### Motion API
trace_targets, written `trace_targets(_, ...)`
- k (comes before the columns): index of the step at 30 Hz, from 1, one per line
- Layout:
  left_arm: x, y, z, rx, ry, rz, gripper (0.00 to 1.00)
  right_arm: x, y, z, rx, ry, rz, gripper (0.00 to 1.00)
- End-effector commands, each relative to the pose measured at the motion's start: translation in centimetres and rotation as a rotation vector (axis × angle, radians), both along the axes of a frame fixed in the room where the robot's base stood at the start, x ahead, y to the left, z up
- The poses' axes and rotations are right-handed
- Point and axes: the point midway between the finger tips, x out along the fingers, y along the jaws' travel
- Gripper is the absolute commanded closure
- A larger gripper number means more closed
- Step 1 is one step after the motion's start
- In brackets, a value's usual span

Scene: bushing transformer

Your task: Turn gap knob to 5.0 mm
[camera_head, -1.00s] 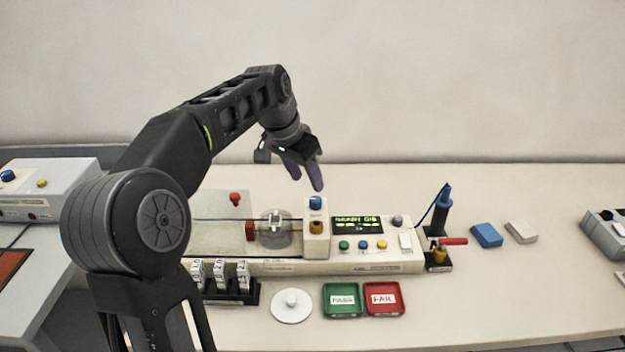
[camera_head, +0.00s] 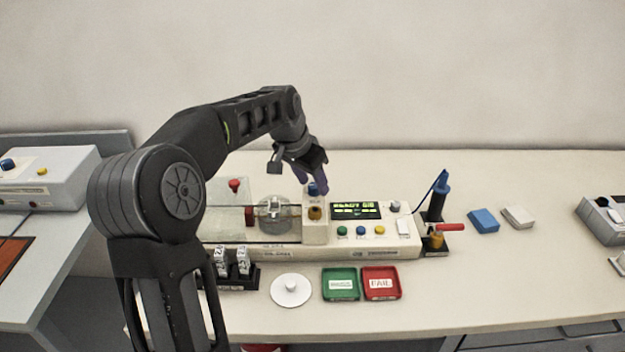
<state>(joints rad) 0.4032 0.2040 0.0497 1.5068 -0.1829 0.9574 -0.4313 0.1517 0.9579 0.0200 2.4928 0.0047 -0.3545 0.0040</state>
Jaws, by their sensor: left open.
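The test set (camera_head: 372,249) is a long cream unit on the bench with a lit green display (camera_head: 355,210). A blue knob (camera_head: 313,189) sits on top of its raised block, just left of the display. My left gripper (camera_head: 316,188) comes down from above with its purple-grey fingers open at the blue knob. The fingers partly hide the knob, and I cannot tell whether they touch it. A brass-coloured part (camera_head: 315,213) is on the block's front below. The display's gap figures are too small to read surely. My right gripper is not in view.
A clear chamber with a red knob (camera_head: 235,186) is left of the block. A white lid (camera_head: 291,290), green tray (camera_head: 341,284) and red tray (camera_head: 381,283) lie in front. A blue probe (camera_head: 440,198) stands right. The bench's right front is clear.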

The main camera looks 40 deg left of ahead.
Motion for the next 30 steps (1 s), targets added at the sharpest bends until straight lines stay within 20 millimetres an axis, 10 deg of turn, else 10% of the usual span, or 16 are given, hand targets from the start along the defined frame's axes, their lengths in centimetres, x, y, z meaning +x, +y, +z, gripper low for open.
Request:
trace_targets(10, 0.22, 0.00, -0.51, 0.001, -0.001, 0.000, 0.52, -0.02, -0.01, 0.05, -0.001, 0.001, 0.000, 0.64)
trace_targets(30, 0.21, -0.01, -0.48, 0.000, -0.001, 0.000, 1.00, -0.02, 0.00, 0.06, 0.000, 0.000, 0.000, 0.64)
